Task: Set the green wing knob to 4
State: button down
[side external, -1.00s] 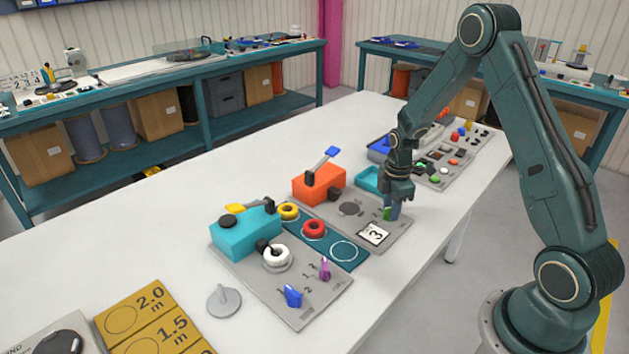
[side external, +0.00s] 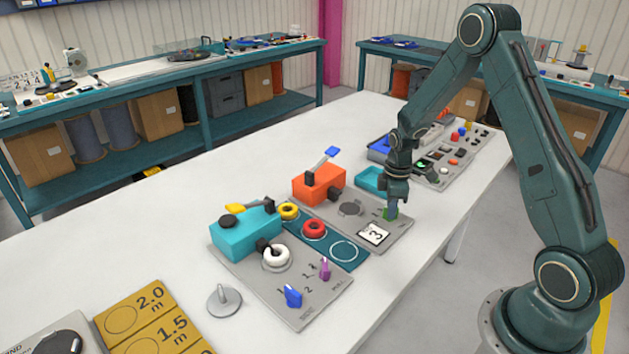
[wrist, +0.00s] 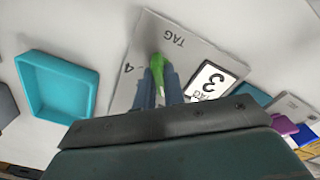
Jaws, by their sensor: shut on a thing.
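The green wing knob (wrist: 159,65) sits on a grey panel (wrist: 143,36) marked TAG. My gripper (wrist: 160,88) is shut on it, with one finger on each side. In the wrist view the knob's narrow end points up and slightly left, between the printed 4 (wrist: 129,68) and the word TAG. In the side view, my gripper (side external: 391,208) points down over the panel's far right part, and only a bit of green (side external: 388,213) shows beneath it. My fingers hide part of the knob and any other marks near it.
A white card reading 3 (side external: 374,234) lies on the same panel, close to the knob. An orange box with a blue-tipped lever (side external: 319,184) and a teal tray (side external: 371,180) stand nearby. The blue (side external: 293,296) and purple (side external: 325,268) knobs are farther off.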

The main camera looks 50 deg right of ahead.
jog(key=m, duration=0.4)
jog(key=shift+m, duration=2.8)
jog(key=m, duration=0.5)
jog(key=shift+m, duration=2.6)
jog(key=c, duration=1.5)
grip_release()
